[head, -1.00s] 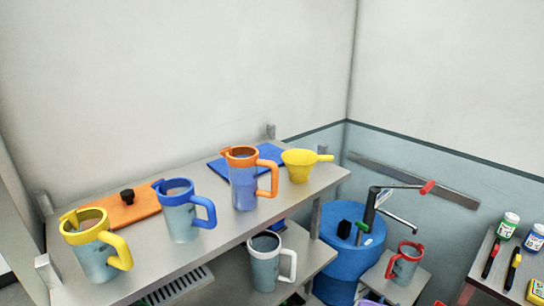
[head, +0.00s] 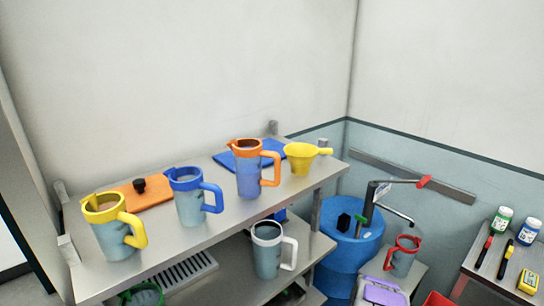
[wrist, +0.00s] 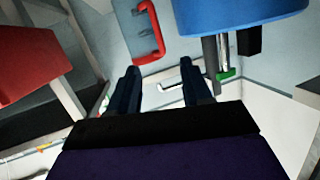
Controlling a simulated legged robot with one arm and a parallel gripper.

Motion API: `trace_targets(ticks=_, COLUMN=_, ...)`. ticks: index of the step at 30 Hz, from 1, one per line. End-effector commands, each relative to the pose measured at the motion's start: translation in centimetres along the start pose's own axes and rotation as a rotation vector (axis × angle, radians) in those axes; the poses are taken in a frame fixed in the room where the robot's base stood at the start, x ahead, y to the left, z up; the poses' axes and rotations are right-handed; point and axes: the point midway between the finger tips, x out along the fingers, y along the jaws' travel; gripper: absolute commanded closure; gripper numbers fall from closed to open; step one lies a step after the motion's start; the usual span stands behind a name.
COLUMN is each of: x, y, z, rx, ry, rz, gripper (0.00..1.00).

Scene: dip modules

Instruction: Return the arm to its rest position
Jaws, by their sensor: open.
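My gripper (wrist: 160,88) shows in the wrist view with its two dark fingers apart and nothing between them. A pitcher with a red handle (wrist: 150,32) is beyond the fingertips in that view, apart from them. The blue drum (wrist: 240,14) is at the upper right of the wrist view. My arm and gripper do not show in the head view.
A blue drum (head: 352,245) with a pump and a side table (head: 490,272) with bottles stand at the right.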

Motion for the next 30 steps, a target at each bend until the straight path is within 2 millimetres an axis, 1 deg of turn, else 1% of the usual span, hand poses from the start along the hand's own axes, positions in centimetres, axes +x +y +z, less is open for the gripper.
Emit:
trace_targets(ticks=1, x=-0.2, y=-1.4, z=-0.8, rx=0.012, ry=-0.033, rz=-0.018, gripper=0.51)
trace_targets(ticks=3, x=-0.8, y=-3.4, z=-1.8, rx=0.027, ry=-0.090, rz=-0.045, gripper=0.51)
trace_targets(ticks=8, x=-2.8, y=-7.6, z=-4.2, rx=0.046, ry=-0.224, rz=-0.111, gripper=0.51)
trace_targets(ticks=9, x=-3.5, y=-8.6, z=-4.9, rx=0.048, ry=-0.254, rz=-0.129, gripper=0.51)
trace_targets(ticks=11, x=-4.7, y=-10.0, z=-5.7, rx=0.047, ry=-0.306, rz=-0.155, gripper=0.51)
trace_targets(ticks=15, x=-7.9, y=-12.8, z=-7.9, rx=0.034, ry=-0.418, rz=-0.218, gripper=0.51)
trace_targets(ticks=17, x=-9.5, y=-13.8, z=-8.8, rx=0.025, ry=-0.466, rz=-0.242, gripper=0.51)
trace_targets(ticks=18, x=-10.6, y=-14.4, z=-9.5, rx=0.018, ry=-0.493, rz=-0.259, gripper=0.51)
trace_targets(ticks=20, x=-12.4, y=-15.2, z=-10.3, rx=0.004, ry=-0.541, rz=-0.282, gripper=0.51)
trace_targets(ticks=24, x=-16.9, y=-16.4, z=-12.4, rx=-0.040, ry=-0.645, rz=-0.335, gripper=0.51)
trace_targets(ticks=29, x=-22.4, y=-16.8, z=-14.5, rx=-0.101, ry=-0.758, rz=-0.383, gripper=0.51)
trace_targets(ticks=30, x=-23.9, y=-16.7, z=-15.0, rx=-0.119, ry=-0.786, rz=-0.393, gripper=0.51)
